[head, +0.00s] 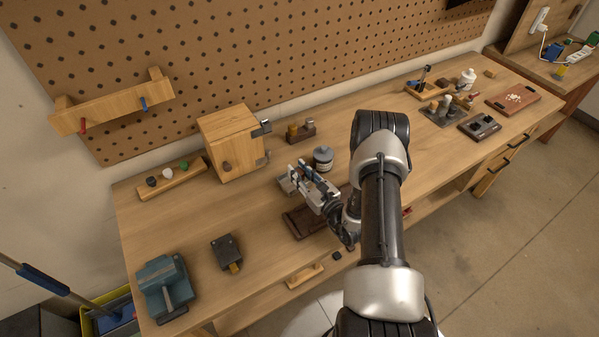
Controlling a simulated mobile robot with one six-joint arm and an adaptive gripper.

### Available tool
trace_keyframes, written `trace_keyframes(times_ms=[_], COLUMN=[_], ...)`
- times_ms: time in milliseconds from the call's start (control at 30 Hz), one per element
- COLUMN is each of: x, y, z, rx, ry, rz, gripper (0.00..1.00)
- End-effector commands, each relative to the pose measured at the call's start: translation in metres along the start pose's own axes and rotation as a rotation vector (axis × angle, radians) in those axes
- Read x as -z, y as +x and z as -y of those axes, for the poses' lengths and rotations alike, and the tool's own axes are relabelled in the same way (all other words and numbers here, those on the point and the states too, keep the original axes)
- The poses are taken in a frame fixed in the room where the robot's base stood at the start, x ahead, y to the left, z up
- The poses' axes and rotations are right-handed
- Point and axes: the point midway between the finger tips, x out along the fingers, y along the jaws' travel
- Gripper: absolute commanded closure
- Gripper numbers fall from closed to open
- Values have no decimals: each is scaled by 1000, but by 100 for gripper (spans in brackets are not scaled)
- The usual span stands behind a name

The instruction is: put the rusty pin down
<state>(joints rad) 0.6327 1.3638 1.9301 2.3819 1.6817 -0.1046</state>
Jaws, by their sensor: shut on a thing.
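My gripper (298,178) is over the middle of the workbench, above and just behind a dark brown tray (300,226). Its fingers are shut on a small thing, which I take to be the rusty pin. The pin is too small and too hidden by the fingers to make out, so I cannot tell its tilt or whether it touches anything below. A grey round container (323,157) stands close beside the fingers, on their right.
A wooden box (230,143) stands left of my gripper, with a small wooden block holder (300,131) behind. A blue vise (164,285) and a dark block (226,250) are at front left. The bench (195,215) is clear between them and the box.

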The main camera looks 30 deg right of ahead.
Motion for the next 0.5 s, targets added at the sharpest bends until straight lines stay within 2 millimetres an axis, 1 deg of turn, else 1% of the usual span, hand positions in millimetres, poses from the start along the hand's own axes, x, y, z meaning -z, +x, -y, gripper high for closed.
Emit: trace_keyframes(times_ms=[100,133,400,500], x=[1,1,1,1], y=[0,0,0,0], z=[0,0,0,0], rx=[0,0,0,0], ry=[0,0,0,0], rz=[0,0,0,0], gripper=[100,76,58,56])
